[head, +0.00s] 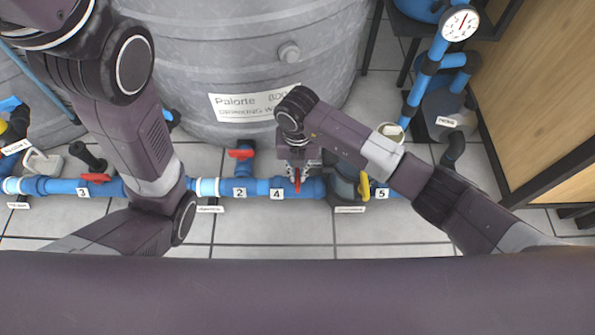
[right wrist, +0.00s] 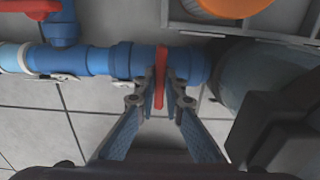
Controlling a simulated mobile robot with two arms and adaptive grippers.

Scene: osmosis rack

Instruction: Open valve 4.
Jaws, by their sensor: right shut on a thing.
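Valve 4 has a red lever handle (head: 297,181) on the blue pipe, just right of the tag marked 4 (head: 277,194). My right gripper (head: 298,168) reaches down to it from above and is shut on the handle. In the right wrist view, the red handle (right wrist: 160,78) lies across the blue pipe (right wrist: 120,61), between the two fingers of my gripper (right wrist: 161,98). My left arm shows at the left of the head view, but its gripper is out of the picture.
A red valve handle (head: 241,153) sits near tag 2, another red handle (head: 96,178) near tag 3, and a yellow handle (head: 365,185) near tag 5. A large grey tank (head: 230,60) stands behind the pipe. A pressure gauge (head: 460,24) is at upper right. The tiled floor in front is clear.

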